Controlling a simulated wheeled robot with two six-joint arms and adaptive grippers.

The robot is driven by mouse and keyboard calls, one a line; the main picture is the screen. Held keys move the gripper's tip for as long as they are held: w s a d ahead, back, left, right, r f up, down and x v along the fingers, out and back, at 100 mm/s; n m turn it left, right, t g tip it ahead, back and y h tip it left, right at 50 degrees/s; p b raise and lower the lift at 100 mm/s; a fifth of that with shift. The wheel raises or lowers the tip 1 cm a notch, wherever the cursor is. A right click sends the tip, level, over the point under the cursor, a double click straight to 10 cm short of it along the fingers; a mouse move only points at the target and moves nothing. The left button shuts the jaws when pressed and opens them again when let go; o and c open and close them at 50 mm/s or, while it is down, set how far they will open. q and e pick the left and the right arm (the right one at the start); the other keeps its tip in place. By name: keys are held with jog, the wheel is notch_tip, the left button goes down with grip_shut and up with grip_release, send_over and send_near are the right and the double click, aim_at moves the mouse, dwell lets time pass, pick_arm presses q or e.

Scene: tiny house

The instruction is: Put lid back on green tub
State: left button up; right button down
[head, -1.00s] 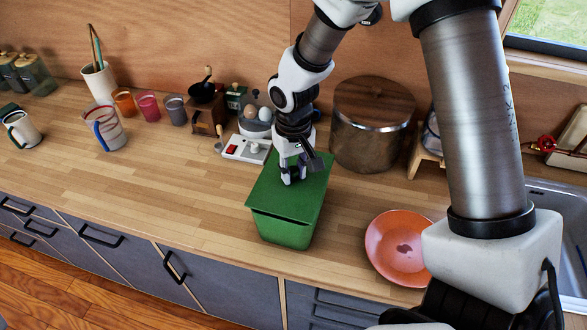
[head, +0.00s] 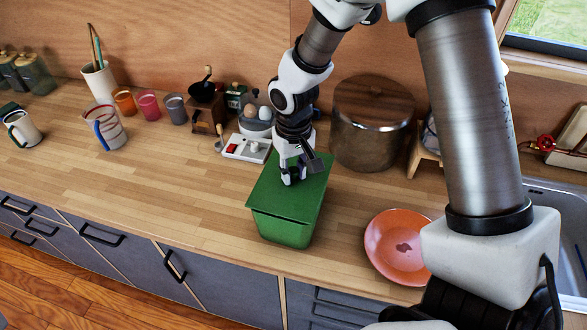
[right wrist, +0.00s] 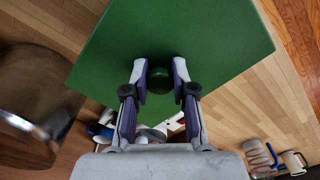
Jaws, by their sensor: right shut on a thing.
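The green tub (head: 283,232) stands on the wooden counter in the head view. The green lid (head: 311,196) lies over its top; a thin dark line shows along its front edge, and I cannot tell whether it is fully seated. My right gripper (head: 292,178) is above the lid, pointing down. In the right wrist view the lid (right wrist: 215,35) fills the upper middle, and the two fingers of my right gripper (right wrist: 161,80) are shut on its round green knob (right wrist: 160,80). My left gripper is not in view.
An orange plate (head: 398,247) lies right of the tub. A large metal pot (head: 370,135) stands behind it to the right. A white switch box (head: 246,148) and a bowl of eggs (head: 256,125) are behind left.

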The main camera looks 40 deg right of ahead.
jog(key=shift+c, duration=1.9)
grip_release()
notch_tip(320, 180, up, 7)
jog(key=p, duration=0.6)
jog(key=shift+p, duration=0.3)
grip_shut()
jog(key=shift+f, duration=0.15)
